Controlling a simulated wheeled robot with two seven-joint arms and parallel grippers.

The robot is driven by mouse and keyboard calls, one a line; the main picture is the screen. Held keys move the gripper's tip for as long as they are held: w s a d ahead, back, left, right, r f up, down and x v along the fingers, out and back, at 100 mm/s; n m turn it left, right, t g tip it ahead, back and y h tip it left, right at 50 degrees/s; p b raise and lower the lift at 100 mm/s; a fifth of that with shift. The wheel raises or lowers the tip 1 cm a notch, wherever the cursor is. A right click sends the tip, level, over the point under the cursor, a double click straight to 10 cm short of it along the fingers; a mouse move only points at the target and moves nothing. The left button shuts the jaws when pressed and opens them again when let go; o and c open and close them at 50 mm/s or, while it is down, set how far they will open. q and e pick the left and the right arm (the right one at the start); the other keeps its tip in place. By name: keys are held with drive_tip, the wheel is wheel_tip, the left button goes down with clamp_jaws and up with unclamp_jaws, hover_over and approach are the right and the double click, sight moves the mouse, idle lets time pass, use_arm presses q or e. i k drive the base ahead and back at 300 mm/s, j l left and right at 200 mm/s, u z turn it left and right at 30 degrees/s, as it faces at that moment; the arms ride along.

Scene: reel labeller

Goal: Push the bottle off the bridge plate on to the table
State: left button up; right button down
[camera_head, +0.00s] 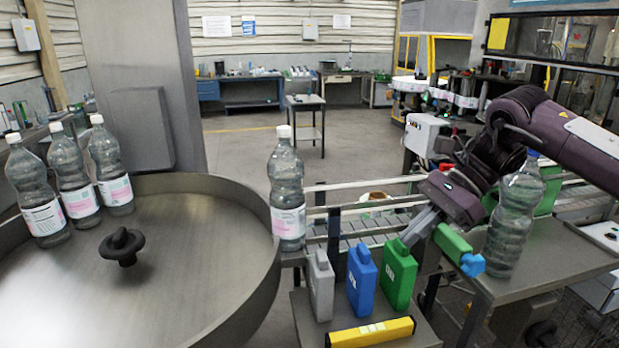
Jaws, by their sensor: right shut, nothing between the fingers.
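A clear bottle (287,190) with a white cap and a pink and white label stands upright at the right rim of the round metal table (190,240). It appears to stand on the narrow bridge plate (293,258) between table and conveyor; little of the plate shows. My right gripper (412,236) is shut and empty, pointing down and left above the green canister, well right of the bottle and apart from it. My left gripper is out of view.
Three labelled bottles (74,184) stand at the table's left, beyond a black knob (122,246). Grey, blue (361,280) and green (398,274) canisters and a yellow bar (370,332) are in front of the conveyor (360,228). An unlabelled bottle (514,222) stands right of my gripper.

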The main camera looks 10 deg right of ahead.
sight(285, 168)
drive_tip(key=i, duration=0.95)
